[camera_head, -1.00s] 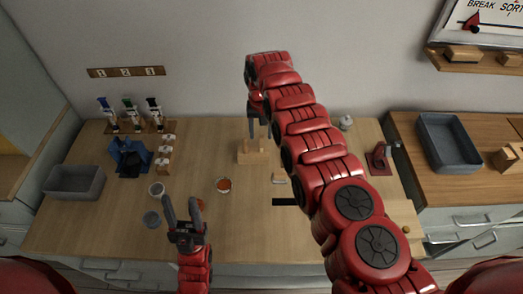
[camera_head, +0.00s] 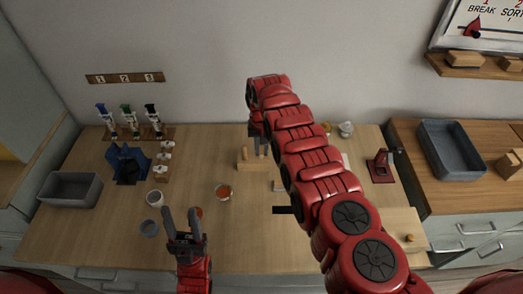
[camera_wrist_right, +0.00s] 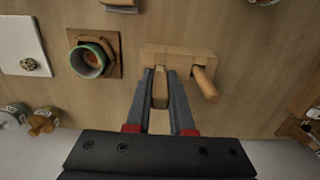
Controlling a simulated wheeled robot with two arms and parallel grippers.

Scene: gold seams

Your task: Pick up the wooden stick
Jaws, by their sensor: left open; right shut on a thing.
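A wooden block (camera_head: 247,166) stands on the bench; it also shows in the right wrist view (camera_wrist_right: 185,54). Two wooden sticks stand up from it. One wooden stick (camera_wrist_right: 160,92) is between the fingers of my right gripper (camera_wrist_right: 160,74), which is shut on it. The stick's lower end meets the block; I cannot tell how deep it sits. The other stick (camera_wrist_right: 206,86) is free, to the right in that view. In the head view my right gripper (camera_head: 261,148) is partly hidden by its arm. My left gripper (camera_head: 180,210) is open and empty above the front of the bench.
Cups and bowls (camera_head: 223,192) lie near my left gripper. A grey bin (camera_head: 70,189), a blue holder (camera_head: 128,164) and a pen rack (camera_head: 134,132) stand at the left. A green-rimmed cup (camera_wrist_right: 88,60) stands beside the block. A red stand (camera_head: 380,167) is at the right.

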